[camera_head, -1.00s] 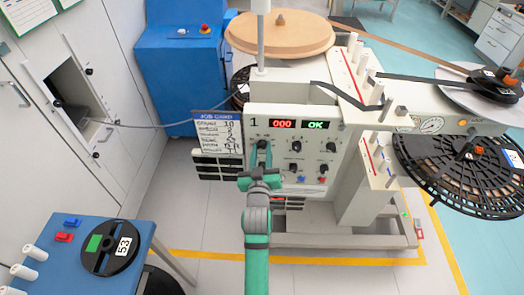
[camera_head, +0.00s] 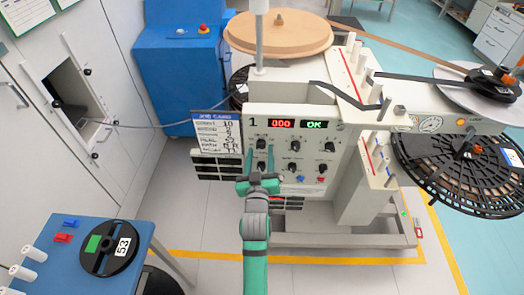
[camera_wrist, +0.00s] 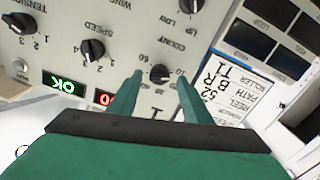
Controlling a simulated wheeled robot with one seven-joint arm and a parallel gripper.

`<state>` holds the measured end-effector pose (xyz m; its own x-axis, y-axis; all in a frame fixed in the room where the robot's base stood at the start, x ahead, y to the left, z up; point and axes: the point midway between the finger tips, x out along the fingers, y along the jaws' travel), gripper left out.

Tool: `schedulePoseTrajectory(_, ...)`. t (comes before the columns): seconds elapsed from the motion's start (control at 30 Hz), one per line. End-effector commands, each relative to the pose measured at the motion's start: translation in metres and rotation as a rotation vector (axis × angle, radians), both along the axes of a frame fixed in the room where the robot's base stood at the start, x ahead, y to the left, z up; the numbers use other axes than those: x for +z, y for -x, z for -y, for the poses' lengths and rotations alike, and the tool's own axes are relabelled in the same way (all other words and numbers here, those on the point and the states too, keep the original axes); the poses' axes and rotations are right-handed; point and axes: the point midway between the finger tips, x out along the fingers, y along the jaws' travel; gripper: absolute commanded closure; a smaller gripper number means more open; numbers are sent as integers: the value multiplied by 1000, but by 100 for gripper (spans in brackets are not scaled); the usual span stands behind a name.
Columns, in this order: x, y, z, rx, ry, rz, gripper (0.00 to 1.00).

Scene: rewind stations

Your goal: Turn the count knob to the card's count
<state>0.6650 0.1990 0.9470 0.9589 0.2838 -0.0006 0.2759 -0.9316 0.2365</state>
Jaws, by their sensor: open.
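The count knob (camera_head: 261,144) is a small black knob at the upper left of the grey panel, below the red display. In the wrist view the knob (camera_wrist: 160,74), beside the word COUNT, shows between my fingertips. My gripper (camera_head: 260,153) is open, its two green fingers pointing at the panel on either side of the knob. I see no clear contact. I cannot tell its exact setting. The job card (camera_head: 216,132), left of the panel, appears to read count 10; part of it also shows in the wrist view (camera_wrist: 238,88).
The red display (camera_head: 282,124) reads 000 and the green display (camera_head: 317,125) reads OK. Other black knobs, including the speed knob (camera_wrist: 93,50), sit close by. A blue table (camera_head: 125,232) with a black reel stands at the lower left.

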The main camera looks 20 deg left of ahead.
Motion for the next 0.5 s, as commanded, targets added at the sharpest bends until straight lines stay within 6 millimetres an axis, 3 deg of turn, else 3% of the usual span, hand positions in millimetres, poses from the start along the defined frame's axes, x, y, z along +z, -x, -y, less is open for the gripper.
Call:
schedulePoseTrajectory(0.3,-1,53,20,-7,1,-1,55)
schedulePoseTrajectory(0.5,-1,75,29,-10,1,-2,55)
